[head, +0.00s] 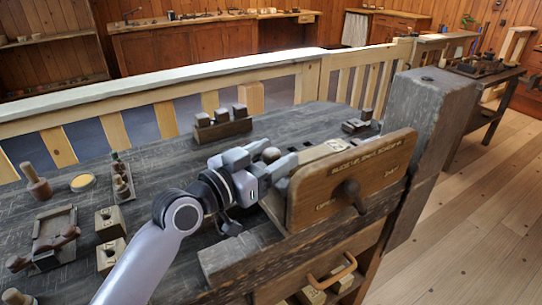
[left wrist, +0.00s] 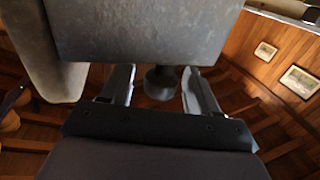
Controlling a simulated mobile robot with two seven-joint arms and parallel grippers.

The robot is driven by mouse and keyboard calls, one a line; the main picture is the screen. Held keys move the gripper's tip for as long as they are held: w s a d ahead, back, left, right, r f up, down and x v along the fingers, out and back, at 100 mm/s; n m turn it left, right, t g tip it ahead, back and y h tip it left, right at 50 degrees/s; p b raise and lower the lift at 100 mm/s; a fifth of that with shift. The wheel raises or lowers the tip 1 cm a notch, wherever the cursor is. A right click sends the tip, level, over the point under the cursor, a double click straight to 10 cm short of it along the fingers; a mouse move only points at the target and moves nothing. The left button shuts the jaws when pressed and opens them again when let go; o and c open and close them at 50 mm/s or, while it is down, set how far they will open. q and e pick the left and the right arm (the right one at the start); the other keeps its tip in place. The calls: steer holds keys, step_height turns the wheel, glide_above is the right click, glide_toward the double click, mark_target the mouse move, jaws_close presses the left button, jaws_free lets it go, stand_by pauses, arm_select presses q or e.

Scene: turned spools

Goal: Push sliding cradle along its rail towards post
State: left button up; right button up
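The post (head: 428,120) is a thick, weathered grey timber standing upright at the bench's right end. A brown wooden board (head: 350,180) with lettering and a dark knob stands left of it along the bench's front edge; I cannot tell for sure whether it belongs to the sliding cradle. My left gripper (head: 268,178) is at the board's left end and partly hides what lies there. In the left wrist view, its two fingers (left wrist: 160,92) are apart. A dark, short knob (left wrist: 160,80) under a grey block (left wrist: 150,30) shows between them; contact is unclear. My right gripper is out of view.
The dark workbench (head: 150,160) holds a block with several upright pieces (head: 222,125), pale drilled blocks (head: 110,223) and small turned parts at left. A pale slatted railing (head: 180,85) runs behind.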

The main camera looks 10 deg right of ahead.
arm_select(q)
steer(key=v, duration=0.6)
steer(key=shift+a+f, duration=0.1)
steer(key=shift+a, duration=0.05)
steer(key=shift+s+a, duration=0.3)
steer(key=shift+a, duration=0.05)
